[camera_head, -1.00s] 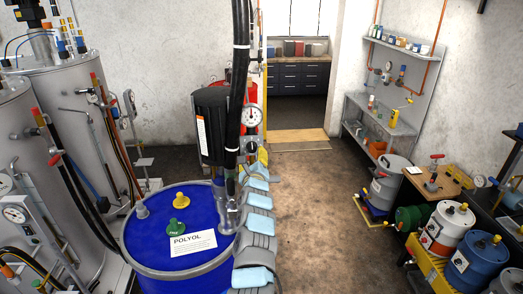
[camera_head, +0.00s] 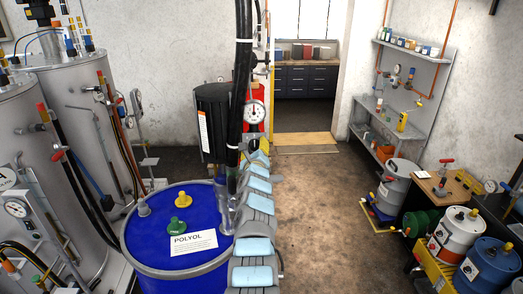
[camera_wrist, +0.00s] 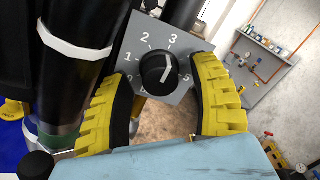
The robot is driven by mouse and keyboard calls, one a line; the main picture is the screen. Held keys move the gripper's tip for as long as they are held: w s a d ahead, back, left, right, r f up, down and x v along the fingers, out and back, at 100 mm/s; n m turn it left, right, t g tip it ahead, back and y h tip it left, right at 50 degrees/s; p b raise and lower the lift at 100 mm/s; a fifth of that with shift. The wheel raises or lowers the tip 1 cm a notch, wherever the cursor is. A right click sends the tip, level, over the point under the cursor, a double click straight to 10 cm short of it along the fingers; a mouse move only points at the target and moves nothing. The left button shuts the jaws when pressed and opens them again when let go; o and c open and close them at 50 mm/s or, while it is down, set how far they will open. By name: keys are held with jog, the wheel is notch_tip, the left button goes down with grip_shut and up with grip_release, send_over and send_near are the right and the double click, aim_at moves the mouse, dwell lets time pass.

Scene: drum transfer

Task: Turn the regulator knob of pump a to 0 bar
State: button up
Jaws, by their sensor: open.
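The black regulator knob (camera_wrist: 157,74) sits on a grey plate (camera_wrist: 182,88) with a numbered scale in the wrist view. The numbers 1, 2 and 3 are readable around its upper side. A white mark on the knob slants upward, roughly toward the 3 side; its exact reading is unclear. My gripper (camera_wrist: 158,88) is open, with one yellow finger on each side of the knob and visible gaps to both. The knob is not discernible in the head view. There, a round white gauge (camera_head: 253,113) stands beside the black pump motor (camera_head: 213,122).
A blue polyol drum (camera_head: 165,262) stands left of my arm. Thick black hoses (camera_head: 242,75) hang beside the pump; a black hose with a white band (camera_wrist: 75,45) is close to the left finger. Several drums (camera_head: 452,232) line the right side. The middle floor is clear.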

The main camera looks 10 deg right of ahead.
jog(key=shift+w+r, duration=0.1)
dwell(0.3)
grip_shut()
jog(key=shift+n, duration=0.3)
